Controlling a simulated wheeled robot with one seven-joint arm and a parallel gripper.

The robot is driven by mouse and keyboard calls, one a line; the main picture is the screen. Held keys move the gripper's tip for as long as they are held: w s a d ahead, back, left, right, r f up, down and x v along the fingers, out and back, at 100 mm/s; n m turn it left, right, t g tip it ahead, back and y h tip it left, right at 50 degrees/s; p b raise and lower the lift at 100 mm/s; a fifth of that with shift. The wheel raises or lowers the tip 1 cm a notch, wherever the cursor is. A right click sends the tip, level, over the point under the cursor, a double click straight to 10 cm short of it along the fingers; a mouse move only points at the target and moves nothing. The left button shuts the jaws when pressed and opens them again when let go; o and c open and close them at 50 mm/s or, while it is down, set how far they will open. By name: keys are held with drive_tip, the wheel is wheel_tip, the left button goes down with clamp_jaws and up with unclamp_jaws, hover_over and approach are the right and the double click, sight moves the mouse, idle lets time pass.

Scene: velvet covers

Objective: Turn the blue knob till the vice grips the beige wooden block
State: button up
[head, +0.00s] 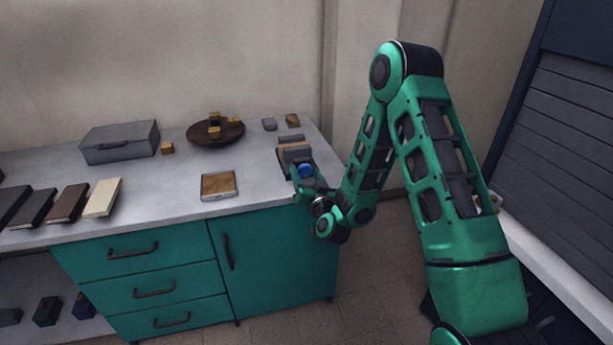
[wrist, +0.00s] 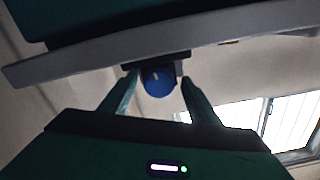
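The blue knob (head: 306,170) is on the front end of the grey vice (head: 299,154) at the right end of the counter. In the wrist view the blue knob (wrist: 158,81) lies between the two fingertips of my gripper (wrist: 157,84). The fingers stand on either side of it with gaps showing, so my gripper is open around or just before the knob. In the head view my gripper (head: 308,187) is in front of the vice, at the counter edge. The beige wooden block (head: 296,148) shows in the vice between its jaws; whether the jaws touch it I cannot tell.
A brown round tray (head: 203,138) with small wooden blocks stands behind. A grey case (head: 120,142), a wooden-topped square (head: 219,185) and several books (head: 69,203) lie to the left. Two small blocks (head: 270,124) lie behind the vice. The counter front is clear between them.

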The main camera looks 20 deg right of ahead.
drive_tip(key=shift+s, duration=0.1)
drive_tip(key=s, duration=1)
drive_tip(key=shift+s, duration=0.25)
drive_tip(key=s+d+r+n+g+h, duration=0.1)
drive_tip(key=s+d+r+g, duration=0.2)
drive_tip(key=s+d+g, duration=0.4)
drive_tip(key=s+d+r+g+h, duration=0.1)
drive_tip(key=s+d+r+g, duration=0.2)
drive_tip(key=s+d+g, duration=0.5)
drive_tip(key=s+d+r+m+g+y, duration=0.1)
drive_tip(key=s+r, duration=0.2)
drive_tip(key=s, duration=0.8)
drive_tip(key=s+d+r+m+g+y, duration=0.1)
drive_tip(key=s+d+r+m+g, duration=0.1)
drive_tip(key=s, duration=1)
drive_tip(key=shift+r, duration=0.7)
